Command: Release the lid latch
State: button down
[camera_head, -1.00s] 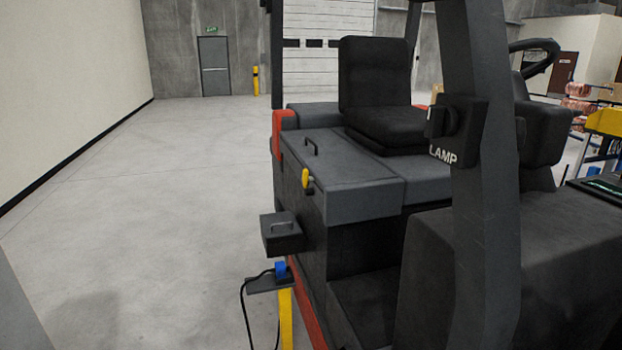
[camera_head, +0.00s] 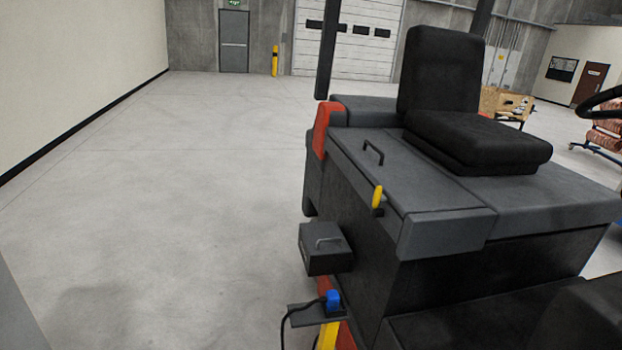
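A dark grey lid (camera_head: 412,172) with a black bar handle (camera_head: 373,152) lies flat and closed on the vehicle's battery compartment, left of the seat. A yellow latch lever (camera_head: 377,197) stands upright at the lid's near left edge, on a dark mount. My gripper is not in view, so its fingers cannot be judged.
The seat (camera_head: 447,100) stands right of the lid. Open floor (camera_head: 200,200) lies left.

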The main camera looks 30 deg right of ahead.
aim_at(378, 193)
jog(key=u, duration=0.05)
jog(key=i, duration=1.3)
jog(key=z, duration=0.6)
jog(key=i, duration=0.6)
jog(key=z, duration=0.45)
